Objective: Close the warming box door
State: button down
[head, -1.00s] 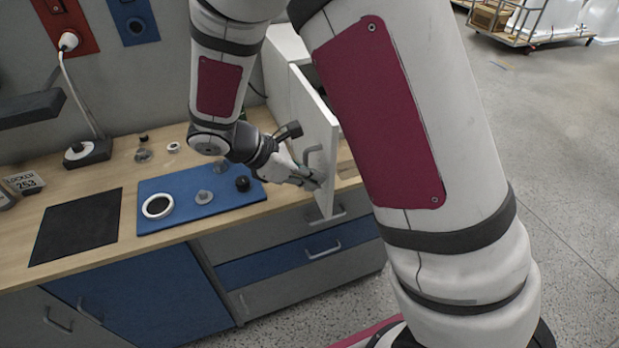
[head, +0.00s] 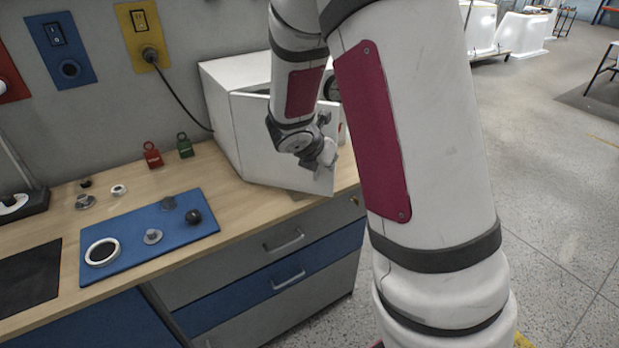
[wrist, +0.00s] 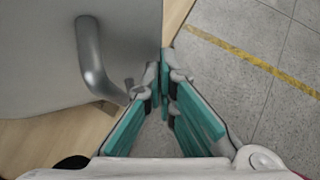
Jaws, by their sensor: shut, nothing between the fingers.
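The white warming box (head: 220,115) stands at the back right of the wooden bench. Its door (head: 262,150) is hinged at the left and stands ajar, angled out from the box front. My gripper (head: 328,162) is at the door's free right edge, on its outer side. In the wrist view, the door's grey face (wrist: 40,60) and bar handle (wrist: 90,65) are left of my gripper (wrist: 165,58). The teal-padded fingers are together and empty, close to the door edge; contact is unclear. My arm hides part of the box front.
A blue mat (head: 140,245) with a white ring (head: 102,252) and small parts lies left of the box. Drawers with handles (head: 284,240) are below. Open floor is at right.

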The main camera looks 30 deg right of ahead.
jog(key=w+d+n+t+y+b, duration=0.2)
jog(key=w+d+n+y+b, duration=0.1)
jog(key=w, duration=0.6)
jog(key=w+d+n+t+y+b, duration=0.2)
jog(key=w+d+n+b, duration=0.4)
jog(key=w+d, duration=0.2)
jog(key=shift+w+d+n+t+y, duration=0.3)
jog(key=shift+w+y, duration=0.1)
jog(key=shift+w, duration=0.7)
jog(key=shift+a, duration=0.1)
jog(key=shift+s, duration=0.1)
